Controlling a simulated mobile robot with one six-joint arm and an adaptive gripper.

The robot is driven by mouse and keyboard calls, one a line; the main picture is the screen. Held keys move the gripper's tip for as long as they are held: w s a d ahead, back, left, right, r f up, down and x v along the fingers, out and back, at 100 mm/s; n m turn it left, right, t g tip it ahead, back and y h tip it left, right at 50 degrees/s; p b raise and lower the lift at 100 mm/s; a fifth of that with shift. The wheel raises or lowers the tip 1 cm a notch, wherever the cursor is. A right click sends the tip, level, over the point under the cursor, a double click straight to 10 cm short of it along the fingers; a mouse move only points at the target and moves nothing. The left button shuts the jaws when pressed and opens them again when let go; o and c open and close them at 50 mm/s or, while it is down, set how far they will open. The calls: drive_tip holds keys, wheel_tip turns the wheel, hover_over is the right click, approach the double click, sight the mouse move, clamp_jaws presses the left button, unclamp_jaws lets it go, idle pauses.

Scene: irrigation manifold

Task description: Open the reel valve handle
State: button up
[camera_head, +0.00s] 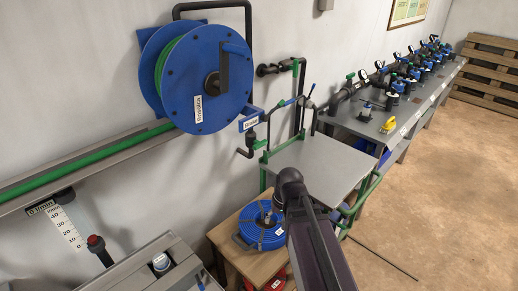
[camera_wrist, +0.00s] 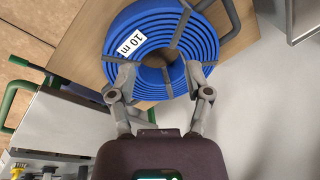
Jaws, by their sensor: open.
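A large blue hose reel (camera_head: 208,85) with a green hose is mounted on the wall at the upper left. Below its right side is a small labelled plate (camera_head: 251,122) with a dark bent pipe or handle (camera_head: 245,151) under it; I cannot tell which part is the reel valve handle. A blue lever (camera_head: 290,101) shows on the pipework to the right. My gripper (camera_head: 269,214) is open and empty, low over the blue coiled hose, well below the reel. In the wrist view, my gripper (camera_wrist: 161,78) has its fingers apart in front of the coil; no handle shows there.
A bench with several valves (camera_head: 390,125) runs along the wall. The floor at right is mostly clear.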

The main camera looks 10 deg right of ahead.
drive_tip(key=w+f+m+t+y+b, duration=0.1)
drive_tip(key=w+y+b, duration=0.1)
drive_tip(key=w, duration=0.3)
drive_tip(key=w+a+m+t+y+b, duration=0.1)
drive_tip(key=w+t+y+b, duration=0.1)
drive_tip(key=w, duration=0.3)
drive_tip(key=w+f+m+t+y+b, duration=0.1)
drive_tip(key=w+t+y+b, duration=0.1)
drive_tip(key=w+b, duration=0.2)
drive_tip(key=shift+w+a+f, duration=0.1)
drive_tip(key=shift+w+f, duration=0.1)
drive_tip(key=shift+w, duration=0.3)
drive_tip(key=shift+w+a+f, duration=0.1)
drive_tip(key=shift+w+f, duration=0.05)
drive_tip(key=shift+w, duration=0.35)
drive_tip(key=w+d+r+m+t+y+b, duration=0.1)
drive_tip(key=w+d+m+t+y+b, duration=0.2)
drive_tip(key=w, duration=0.5)
drive_tip(key=m+t+b, duration=0.4)
drive_tip(key=t+b, duration=0.1)
approach(260, 145)
drive_tip(key=s+d+f, duration=0.2)
drive_tip(key=s, duration=0.1)
drive_tip(key=shift+w+d+r+t, duration=0.15)
drive_tip(key=shift+w+r+t, duration=0.25)
drive_tip(key=shift+r, duration=0.05)
drive_tip(key=shift+w, duration=0.1)
